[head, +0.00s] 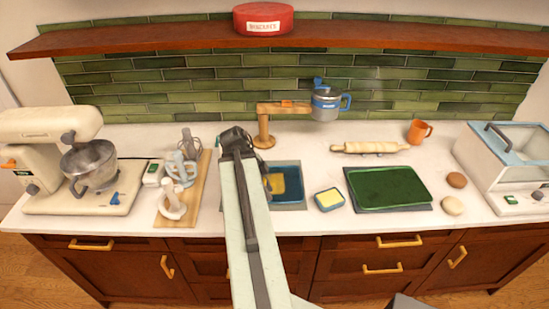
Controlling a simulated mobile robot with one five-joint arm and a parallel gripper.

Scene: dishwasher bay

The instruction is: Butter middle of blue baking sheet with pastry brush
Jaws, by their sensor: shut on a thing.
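The blue baking sheet (289,171) lies on the counter in the head view, its left side hidden behind my arm. A yellow patch (277,184) shows near its middle. My gripper (263,166) is at the far end of my arm, over the sheet's left part, and is mostly hidden by the arm. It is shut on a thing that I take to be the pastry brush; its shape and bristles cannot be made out. A small blue-rimmed dish with yellow filling (329,199) stands just right of the sheet.
A wooden stand (264,125) is behind. A board with white tools (196,190) and a mixer (75,160) are left.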

